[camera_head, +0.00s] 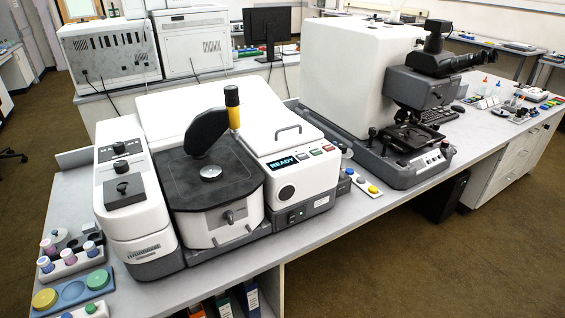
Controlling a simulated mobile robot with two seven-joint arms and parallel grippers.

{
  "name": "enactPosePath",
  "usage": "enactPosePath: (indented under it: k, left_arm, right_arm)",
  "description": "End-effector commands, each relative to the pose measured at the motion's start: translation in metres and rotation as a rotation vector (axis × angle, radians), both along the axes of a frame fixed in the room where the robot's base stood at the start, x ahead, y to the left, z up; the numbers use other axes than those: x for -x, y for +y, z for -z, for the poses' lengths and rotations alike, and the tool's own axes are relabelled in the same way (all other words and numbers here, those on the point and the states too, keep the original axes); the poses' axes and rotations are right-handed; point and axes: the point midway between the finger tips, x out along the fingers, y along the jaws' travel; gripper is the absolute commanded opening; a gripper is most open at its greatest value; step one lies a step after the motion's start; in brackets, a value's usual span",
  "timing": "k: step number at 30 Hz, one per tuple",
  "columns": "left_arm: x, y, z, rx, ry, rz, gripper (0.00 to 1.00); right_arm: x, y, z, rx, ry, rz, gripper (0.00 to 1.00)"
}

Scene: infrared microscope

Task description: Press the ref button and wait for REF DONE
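The infrared spectrometer (205,205) stands on the bench at the left of the head view. Its small display (284,161) on the right-hand front panel reads READY. A row of small buttons (315,151) lies just right of the display. Their labels are too small to read, so I cannot tell which one is the ref button. A dark press arm (207,132) with a yellow-collared knob (232,98) stands over the black sample plate (240,168) and its round metal disc (210,172). Neither of my grippers is in view.
A microscope (415,100) stands to the right on the same bench. Small coloured-topped items (373,189) sit right of the panel. Vials in a rack (68,257) and a blue tray (72,292) are at the front left. A narrow bench strip (330,225) is clear in front.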

Motion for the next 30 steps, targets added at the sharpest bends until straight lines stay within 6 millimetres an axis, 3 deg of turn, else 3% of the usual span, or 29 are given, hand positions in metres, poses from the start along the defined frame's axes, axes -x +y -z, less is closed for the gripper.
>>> enactPosePath:
  k: [8, 21, 30]
  left_arm:
    - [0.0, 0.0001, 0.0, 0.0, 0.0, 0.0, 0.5]
    - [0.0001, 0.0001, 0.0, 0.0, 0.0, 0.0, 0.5]
    - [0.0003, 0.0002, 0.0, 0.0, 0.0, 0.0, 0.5]
  right_arm:
    - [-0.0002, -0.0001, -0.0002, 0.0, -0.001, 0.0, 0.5]
    - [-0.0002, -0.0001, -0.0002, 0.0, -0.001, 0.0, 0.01]
    - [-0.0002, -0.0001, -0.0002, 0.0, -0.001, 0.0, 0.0]
